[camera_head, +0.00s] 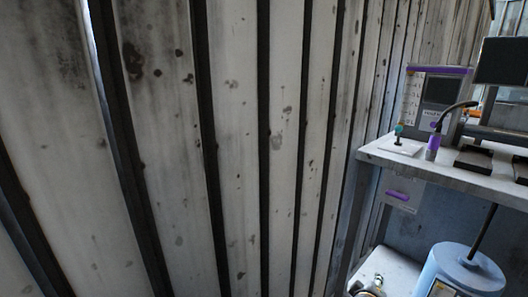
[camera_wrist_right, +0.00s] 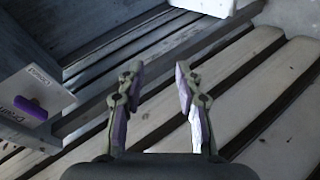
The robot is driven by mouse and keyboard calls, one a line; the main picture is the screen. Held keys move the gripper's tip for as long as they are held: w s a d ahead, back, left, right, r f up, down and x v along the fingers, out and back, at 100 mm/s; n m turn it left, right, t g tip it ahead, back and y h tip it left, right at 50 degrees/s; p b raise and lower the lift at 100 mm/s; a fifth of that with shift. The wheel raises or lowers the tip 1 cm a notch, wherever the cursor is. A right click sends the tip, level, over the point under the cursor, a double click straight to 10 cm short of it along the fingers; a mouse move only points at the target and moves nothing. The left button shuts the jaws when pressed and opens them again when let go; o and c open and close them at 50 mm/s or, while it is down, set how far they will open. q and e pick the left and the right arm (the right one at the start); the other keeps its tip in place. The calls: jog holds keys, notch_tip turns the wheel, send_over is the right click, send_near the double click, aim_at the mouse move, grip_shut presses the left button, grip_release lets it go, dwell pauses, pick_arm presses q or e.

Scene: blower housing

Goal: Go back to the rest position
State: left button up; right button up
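My right gripper (camera_wrist_right: 158,82) shows in the right wrist view, with its two fingers apart and nothing between them. Behind the fingers is a ribbed, slatted surface. My left gripper is not in either view. In the head view neither gripper shows.
A corrugated, stained wall (camera_head: 235,150) fills most of the head view. At right a workbench (camera_head: 450,178) carries a purple-topped device (camera_head: 440,90), a purple-handled tool (camera_head: 433,147) and a monitor (camera_head: 503,60). Below stands a blue cylinder (camera_head: 460,275). A drawer with a purple handle (camera_wrist_right: 31,108) is left of my gripper.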

jog(key=s+a+f+m+g+y, duration=0.2)
jog(key=s+a+f+y, duration=0.15)
jog(key=s+f, duration=0.4)
jog(key=s+a+f+m+g+y, duration=0.15)
jog(key=s+a+f, duration=0.3)
jog(key=s, duration=0.55)
jog(key=s+a+f+m+g+y, duration=0.2)
jog(key=s+a+f+y, duration=0.25)
jog(key=s, duration=0.35)
pick_arm(q)
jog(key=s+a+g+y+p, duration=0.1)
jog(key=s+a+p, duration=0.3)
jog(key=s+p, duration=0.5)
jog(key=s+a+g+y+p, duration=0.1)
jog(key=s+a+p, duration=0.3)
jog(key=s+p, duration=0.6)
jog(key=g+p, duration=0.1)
jog(key=p, duration=1.3)
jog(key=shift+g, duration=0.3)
pick_arm(e)
jog(key=s+d+g+h, duration=0.1)
jog(key=s+d, duration=0.3)
jog(key=s, duration=0.5)
jog(key=s+d+g+h, duration=0.1)
jog(key=s+d, duration=0.3)
jog(key=s, duration=0.6)
jog(key=shift+f+g+h, duration=0.25)
jog(key=shift+g+h, duration=0.1)
jog(key=shift+g, duration=0.3)
jog(key=shift+d, duration=0.1)
